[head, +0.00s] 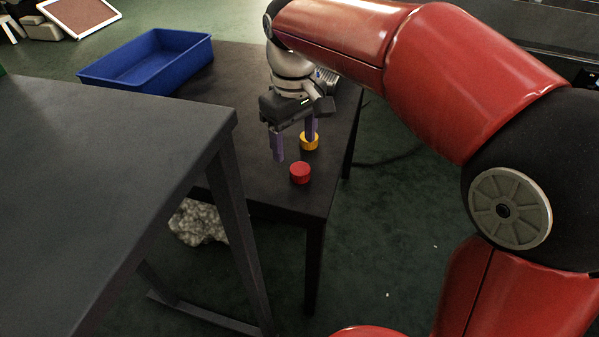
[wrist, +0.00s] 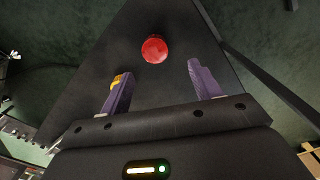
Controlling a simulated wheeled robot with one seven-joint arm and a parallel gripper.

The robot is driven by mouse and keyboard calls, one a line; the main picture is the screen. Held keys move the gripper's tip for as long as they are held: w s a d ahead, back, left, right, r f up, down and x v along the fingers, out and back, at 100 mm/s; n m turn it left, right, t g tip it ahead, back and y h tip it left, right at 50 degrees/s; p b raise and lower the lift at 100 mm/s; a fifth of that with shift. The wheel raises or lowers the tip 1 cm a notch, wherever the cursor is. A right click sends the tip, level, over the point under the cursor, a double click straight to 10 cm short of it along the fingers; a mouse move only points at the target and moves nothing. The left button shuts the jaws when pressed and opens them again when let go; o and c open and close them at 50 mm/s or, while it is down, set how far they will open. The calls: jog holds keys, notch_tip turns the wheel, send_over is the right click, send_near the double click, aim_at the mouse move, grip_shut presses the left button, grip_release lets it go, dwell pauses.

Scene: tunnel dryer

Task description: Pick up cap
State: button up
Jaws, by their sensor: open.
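A red cap (head: 300,173) stands on the dark table near its front right corner. In the wrist view the red cap (wrist: 154,49) lies ahead of the fingertips, roughly central between them. A yellow cap (head: 309,142) stands just behind the red one. In the wrist view the yellow cap (wrist: 117,80) is mostly hidden by the left finger. My gripper (head: 295,150) is over the table, its two purple fingers apart and pointing down. One finger overlaps the yellow cap in the head view; I cannot tell whether they touch. Nothing is between the fingers (wrist: 159,71).
A blue open tray (head: 150,82) stands at the table's far left. A higher dark table (head: 100,170) fills the left foreground. A pale rocky lump (head: 197,222) is on the floor below. The table's right edge is close to the caps.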

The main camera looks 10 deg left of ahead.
aim_at(299, 168)
jog(key=f, duration=0.4)
jog(key=d+f+b, duration=0.1)
jog(key=f, duration=0.1)
jog(key=shift+f, duration=0.15)
jog(key=shift+c, duration=0.4)
jog(key=c, duration=1)
